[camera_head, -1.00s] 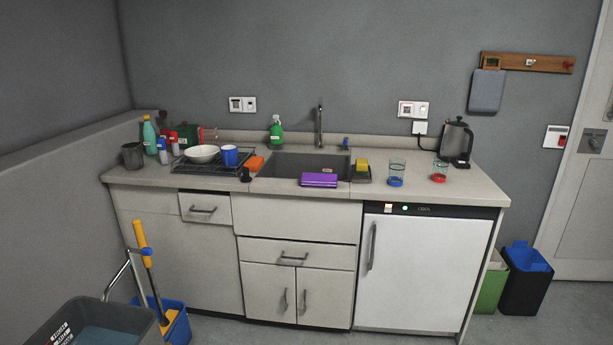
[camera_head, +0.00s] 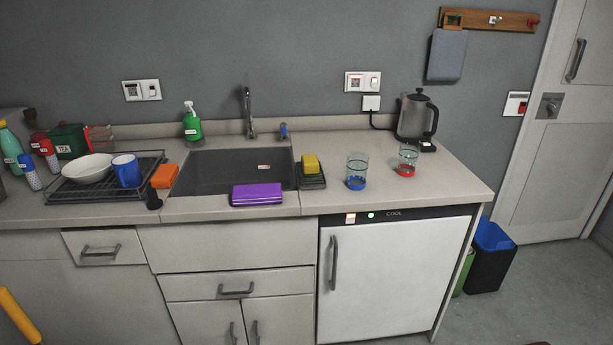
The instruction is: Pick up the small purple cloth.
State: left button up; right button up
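The small purple cloth (camera_head: 257,195) lies folded at the front edge of the counter, just in front of the sink. Its whole front and top show, with nothing covering it. Neither of my grippers shows in the head view.
The sink (camera_head: 225,172) is behind the cloth. An orange sponge (camera_head: 164,176) and a drying rack (camera_head: 88,190) are to its left. A yellow sponge on a dark tray (camera_head: 312,184), two glasses and a kettle (camera_head: 414,118) are to its right.

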aim_at(267, 193)
jog(key=i+j+z, duration=0.25)
jog(key=i+z, duration=0.15)
jog(key=i+j+z, duration=0.4)
jog(key=k, duration=0.1)
